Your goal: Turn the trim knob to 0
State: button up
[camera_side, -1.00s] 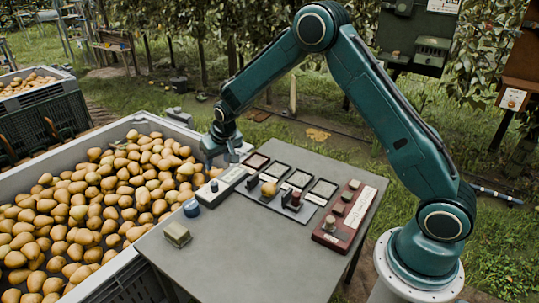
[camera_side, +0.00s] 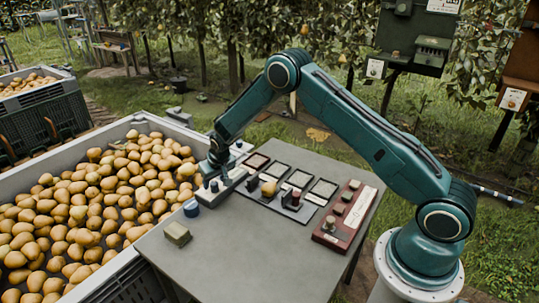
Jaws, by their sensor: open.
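A long pale grey control strip (camera_side: 209,199) lies along the table's left side, with small dark controls on it. My gripper (camera_side: 214,183) is open, pointing down, low over this strip; its fingers hide part of it. I cannot tell whether they touch a control. A red-brown panel (camera_side: 335,236) at the right of the table carries a pale round knob (camera_side: 331,224) at its near end and several buttons. No label or pointer is readable, so I cannot tell which control is the trim knob or its setting.
Between the panels is a dark tray board (camera_side: 264,204) with framed squares, a pear (camera_side: 269,188) and a red-and-black part (camera_side: 294,200). A blue round piece (camera_side: 192,208) and a yellowish block (camera_side: 177,234) stand near the left edge. A pear-filled bin (camera_side: 42,171) adjoins the table, whose front (camera_side: 240,265) is clear.

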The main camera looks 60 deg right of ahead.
jog(key=shift+w+f, duration=0.1)
jog(key=shift+f, duration=0.2)
jog(key=c, duration=1)
jog(key=shift+n, duration=0.5)
jog(key=n+y, duration=0.1)
jog(key=n, duration=0.2)
jog(key=n+y, duration=0.1)
jog(key=n, duration=0.1)
jog(key=shift+d+y, duration=0.25)
jog(key=shift+y, duration=0.05)
jog(key=n+y, duration=0.1)
jog(key=n, duration=0.4)
jog(key=shift+w+d+n+g+y, duration=0.1)
jog(key=shift+d+n+g+y, duration=0.05)
jog(key=shift+n+g+y, duration=0.2)
